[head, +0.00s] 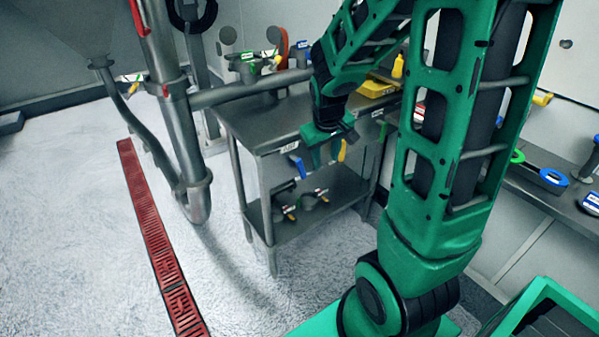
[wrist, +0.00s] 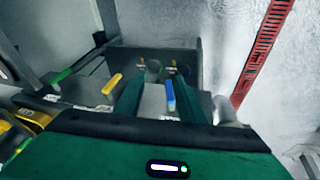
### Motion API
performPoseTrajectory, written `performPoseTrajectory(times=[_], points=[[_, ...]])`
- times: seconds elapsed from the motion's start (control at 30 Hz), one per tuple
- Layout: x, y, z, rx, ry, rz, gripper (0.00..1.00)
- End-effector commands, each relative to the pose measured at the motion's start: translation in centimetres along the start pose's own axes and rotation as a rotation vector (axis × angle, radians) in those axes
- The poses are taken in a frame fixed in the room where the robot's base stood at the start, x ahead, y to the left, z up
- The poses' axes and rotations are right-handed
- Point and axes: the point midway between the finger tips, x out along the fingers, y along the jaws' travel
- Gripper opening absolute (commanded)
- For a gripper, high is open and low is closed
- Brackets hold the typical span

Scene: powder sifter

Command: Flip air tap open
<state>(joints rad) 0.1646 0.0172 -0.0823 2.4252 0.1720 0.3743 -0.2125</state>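A steel table (head: 262,128) stands in the middle of the head view, with lever handles along its front edge. A blue handle (head: 298,166) hangs there near a white label, and a yellow handle (head: 342,151) is right of it. In the wrist view the blue handle (wrist: 170,95) lies between my two green fingers. The yellow handle (wrist: 112,84) is outside them on the left, and a green handle (wrist: 60,77) is farther left. My gripper (head: 325,158) is open and points down at the table edge. Contact with the blue handle cannot be told. The labels are unreadable, so which handle is air is unclear.
A lower shelf (head: 325,195) holds small valves. A steel pipe (head: 180,130) stands left of the table. A red floor grate (head: 150,240) runs along the floor. A yellow object (head: 378,87) lies on the tabletop. A bench (head: 540,175) with tools is at right.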

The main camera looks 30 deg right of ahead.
Motion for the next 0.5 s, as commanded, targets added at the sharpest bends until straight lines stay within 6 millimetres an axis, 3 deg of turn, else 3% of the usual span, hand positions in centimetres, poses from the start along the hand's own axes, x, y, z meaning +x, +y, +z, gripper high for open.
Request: performPoseTrajectory(times=[0.03,0.2,0.5], points=[[1.6,-0.8,-1.4,-0.039,0.02,0.003,0.36],[5.1,-2.9,-5.1,-0.139,0.099,0.01,0.36],[7.6,-4.3,-7.3,-0.196,0.15,0.013,0.36]])
